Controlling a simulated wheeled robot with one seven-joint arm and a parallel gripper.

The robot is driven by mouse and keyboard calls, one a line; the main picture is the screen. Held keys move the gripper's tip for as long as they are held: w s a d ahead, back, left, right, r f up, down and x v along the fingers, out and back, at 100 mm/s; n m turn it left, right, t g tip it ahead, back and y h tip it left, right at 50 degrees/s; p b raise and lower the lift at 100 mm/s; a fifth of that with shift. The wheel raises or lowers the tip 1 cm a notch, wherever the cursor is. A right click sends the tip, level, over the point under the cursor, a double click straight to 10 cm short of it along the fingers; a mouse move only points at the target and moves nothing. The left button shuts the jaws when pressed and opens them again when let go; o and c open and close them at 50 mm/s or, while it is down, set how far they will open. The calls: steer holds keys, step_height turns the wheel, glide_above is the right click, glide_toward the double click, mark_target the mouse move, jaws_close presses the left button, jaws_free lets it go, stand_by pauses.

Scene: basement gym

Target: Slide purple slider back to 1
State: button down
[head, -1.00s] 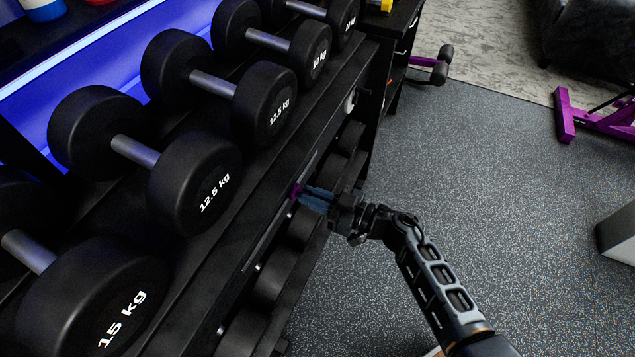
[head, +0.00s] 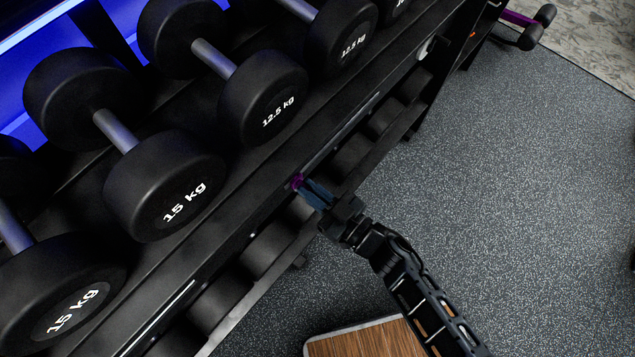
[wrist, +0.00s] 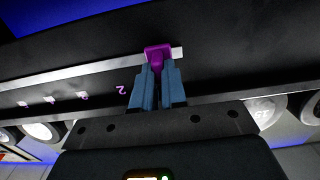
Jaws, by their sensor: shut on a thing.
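The purple slider (head: 297,181) sits on a rail along the front edge of the black dumbbell rack (head: 235,215). It is beside the stretch between a 15 kg and a 12.5 kg dumbbell. My gripper (head: 308,190) reaches it from the floor side, with its blue fingers shut on it. In the wrist view the slider (wrist: 157,52) shows between and beyond the fingertips, near the right end of a light slot (wrist: 95,73). A purple 2 (wrist: 121,89) is printed just left of the fingers, with further marks farther left. A 1 is not visible; the fingers may cover it.
Black dumbbells, such as a 15 kg one (head: 165,185) and a 12.5 kg one (head: 262,95), line the upper shelf. More dumbbells (head: 270,245) lie on the lower shelf, close below my gripper. Speckled floor (head: 510,190) to the right is open.

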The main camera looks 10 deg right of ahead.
steer(key=shift+a+r, duration=0.2)
steer(key=shift+a, duration=0.15)
steer(key=c, duration=1.2)
jaws_free()
steer(key=shift+w, duration=0.1)
steer(key=shift+o, duration=0.2)
steer(key=v, duration=0.8)
steer(key=shift+f, duration=0.2)
steer(key=shift+d, duration=0.1)
steer(key=s+d+r+m+h, duration=0.3)
steer(key=s+d+r+h, duration=0.2)
steer(key=s+r, duration=0.5)
steer(key=s+d+r+m+h, duration=0.4)
steer(key=s+d+r, duration=0.3)
steer(key=s+r, duration=0.3)
step_height(320, 180, up, 4)
steer(key=shift+s+r+h, duration=0.15)
steer(key=shift+s+h, duration=0.2)
steer(key=shift+h, duration=0.45)
